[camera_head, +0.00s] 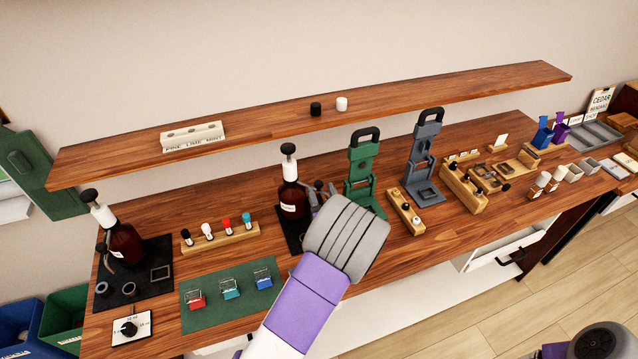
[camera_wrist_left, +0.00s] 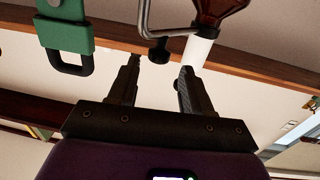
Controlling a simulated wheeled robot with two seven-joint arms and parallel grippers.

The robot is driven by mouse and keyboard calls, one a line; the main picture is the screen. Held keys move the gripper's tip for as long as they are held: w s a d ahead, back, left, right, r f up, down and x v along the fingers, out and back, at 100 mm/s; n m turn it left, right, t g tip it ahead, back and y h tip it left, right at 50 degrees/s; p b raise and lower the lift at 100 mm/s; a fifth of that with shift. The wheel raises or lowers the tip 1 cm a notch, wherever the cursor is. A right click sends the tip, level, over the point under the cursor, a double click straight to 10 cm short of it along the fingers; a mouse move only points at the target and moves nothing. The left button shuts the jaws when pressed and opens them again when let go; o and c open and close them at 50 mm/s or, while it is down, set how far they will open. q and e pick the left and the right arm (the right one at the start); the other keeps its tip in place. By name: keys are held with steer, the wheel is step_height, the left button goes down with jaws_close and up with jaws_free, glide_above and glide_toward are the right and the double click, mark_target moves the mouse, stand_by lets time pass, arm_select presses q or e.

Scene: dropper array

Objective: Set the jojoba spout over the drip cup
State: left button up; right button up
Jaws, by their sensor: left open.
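An amber pump bottle (camera_head: 291,201) with a white collar and black top stands on a dark mat (camera_head: 290,222) at the middle of the bench. Its label is too small to read. In the head view the left gripper (camera_head: 319,190) is beside the bottle, and my wrist hides most of that mat. I cannot make out a drip cup there.
A second amber bottle (camera_head: 123,243) stands on a black mat (camera_head: 133,262) at the left, with small fittings. A green stand (camera_head: 363,172) and grey stand (camera_head: 424,150) rise right of my left gripper. A shelf (camera_head: 250,127) runs above the bench.

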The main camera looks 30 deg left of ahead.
mark_target(319, 182)
arm_select(q)
steer(key=shift+x, duration=2.35)
steer(key=shift+w+d+f, duration=0.1)
steer(key=shift+c, duration=0.4)
jaws_close()
